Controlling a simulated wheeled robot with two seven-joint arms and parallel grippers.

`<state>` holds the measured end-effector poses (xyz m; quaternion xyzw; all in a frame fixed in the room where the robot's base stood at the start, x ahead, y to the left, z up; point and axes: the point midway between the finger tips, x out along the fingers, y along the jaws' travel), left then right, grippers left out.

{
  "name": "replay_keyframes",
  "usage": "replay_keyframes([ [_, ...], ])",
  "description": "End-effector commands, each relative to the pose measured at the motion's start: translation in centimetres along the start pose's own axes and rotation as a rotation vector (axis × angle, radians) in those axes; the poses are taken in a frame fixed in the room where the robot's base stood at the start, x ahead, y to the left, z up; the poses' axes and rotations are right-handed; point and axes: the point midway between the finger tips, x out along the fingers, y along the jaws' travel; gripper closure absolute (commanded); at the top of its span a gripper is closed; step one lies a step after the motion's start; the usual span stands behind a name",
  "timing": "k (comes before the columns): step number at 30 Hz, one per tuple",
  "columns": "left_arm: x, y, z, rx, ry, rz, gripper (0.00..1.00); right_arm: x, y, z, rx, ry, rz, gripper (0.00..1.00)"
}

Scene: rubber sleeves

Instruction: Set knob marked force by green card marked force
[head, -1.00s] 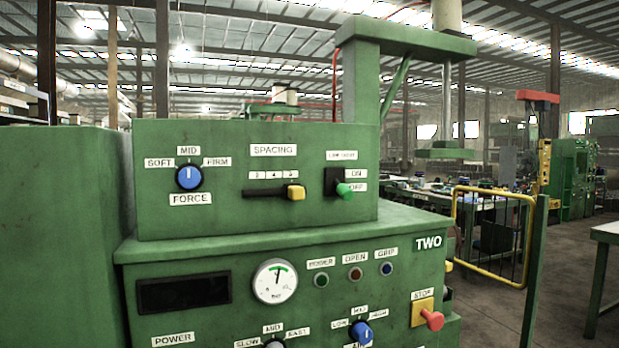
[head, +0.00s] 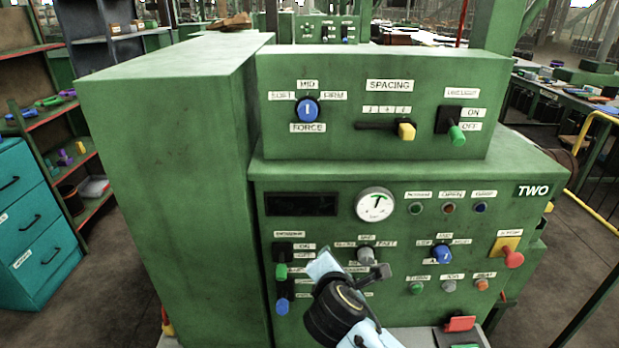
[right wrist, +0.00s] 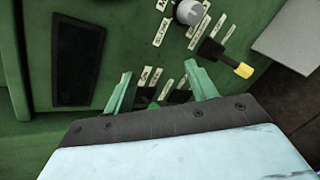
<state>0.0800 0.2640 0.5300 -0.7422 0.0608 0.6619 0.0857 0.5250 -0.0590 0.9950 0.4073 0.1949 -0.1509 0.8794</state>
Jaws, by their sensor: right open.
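The blue force knob (head: 307,111) is on the upper panel of the green machine, with SOFT, MID and FIRM labels around it and FORCE below. Its white mark points up towards MID. A green edge (head: 465,345), perhaps a card, is cut off at the bottom of the head view; no writing on it is legible. My right gripper (head: 322,264) is in front of the lower panel, well below the knob. In the right wrist view its two fingers (right wrist: 158,80) are apart and empty, with labels and a green switch tip between them. My left gripper is not seen.
A yellow-handled spacing slider (head: 406,131) and a green-tipped switch (head: 457,134) sit right of the knob. A red stop button (head: 513,258) sticks out at lower right. A red card-like piece (head: 460,323) lies below the panel. Teal drawers (head: 30,235) stand at left.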

Motion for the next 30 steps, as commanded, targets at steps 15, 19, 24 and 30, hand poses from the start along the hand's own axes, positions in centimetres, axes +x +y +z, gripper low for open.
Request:
replay_keyframes([
  [15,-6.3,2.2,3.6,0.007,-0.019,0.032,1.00,-14.2,22.5,10.8,-0.680,-0.420,0.268,0.43],
  [19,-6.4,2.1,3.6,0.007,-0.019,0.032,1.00,-12.6,23.1,11.3,-0.683,-0.421,0.265,0.43],
  [24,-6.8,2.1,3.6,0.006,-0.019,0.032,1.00,-9.5,24.4,12.4,-0.680,-0.419,0.265,0.43],
  [30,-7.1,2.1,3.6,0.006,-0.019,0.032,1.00,-6.2,25.8,13.3,-0.680,-0.418,0.267,0.43],
])
